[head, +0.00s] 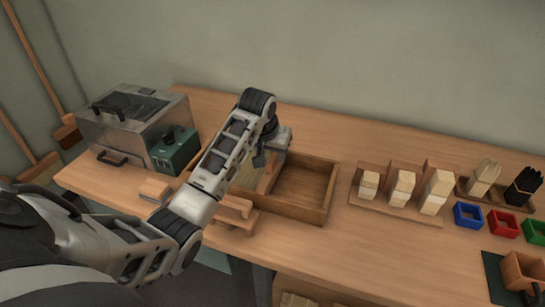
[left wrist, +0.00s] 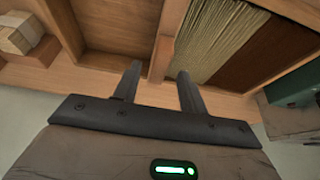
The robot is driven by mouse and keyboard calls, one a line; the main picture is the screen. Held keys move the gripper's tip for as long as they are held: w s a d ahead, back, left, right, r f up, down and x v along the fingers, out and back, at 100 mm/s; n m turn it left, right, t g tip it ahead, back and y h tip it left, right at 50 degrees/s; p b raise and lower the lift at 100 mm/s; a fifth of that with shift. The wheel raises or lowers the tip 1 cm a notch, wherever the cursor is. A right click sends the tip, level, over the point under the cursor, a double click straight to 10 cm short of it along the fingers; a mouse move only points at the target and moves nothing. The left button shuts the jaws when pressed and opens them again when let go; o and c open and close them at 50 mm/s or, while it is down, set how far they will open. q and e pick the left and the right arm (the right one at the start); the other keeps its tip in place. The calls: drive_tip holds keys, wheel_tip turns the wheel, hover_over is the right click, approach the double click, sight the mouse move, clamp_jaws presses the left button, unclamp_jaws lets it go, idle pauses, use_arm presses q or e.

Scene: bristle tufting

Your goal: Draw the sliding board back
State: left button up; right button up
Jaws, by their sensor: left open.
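A shallow wooden tray (head: 330,205) sits on the bench. The sliding board (head: 268,178) stands upright across it as a divider, partly hidden by my left arm. In the left wrist view the board (left wrist: 167,38) runs up from between my fingers, with tan bristle fibres (left wrist: 215,42) on its right and an empty compartment on its left. My left gripper (head: 262,160) is over the tray at the board. Its two fingers (left wrist: 157,84) are open, one on each side of the board's line, not closed on it. Whether they touch it I cannot tell. My right gripper is out of view.
A grey metal box (head: 125,125) with a green unit (head: 174,150) stands left of the tray. Wooden blocks (head: 404,183) stand on a board to the right, with blue (head: 468,215), red (head: 502,223) and green (head: 534,230) bins beyond. Bare bench lies behind the tray.

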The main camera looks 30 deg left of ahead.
sight(273, 157)
use_arm(q)
drive_tip(key=shift+x, duration=1.55)
drive_tip(key=shift+w, duration=0.1)
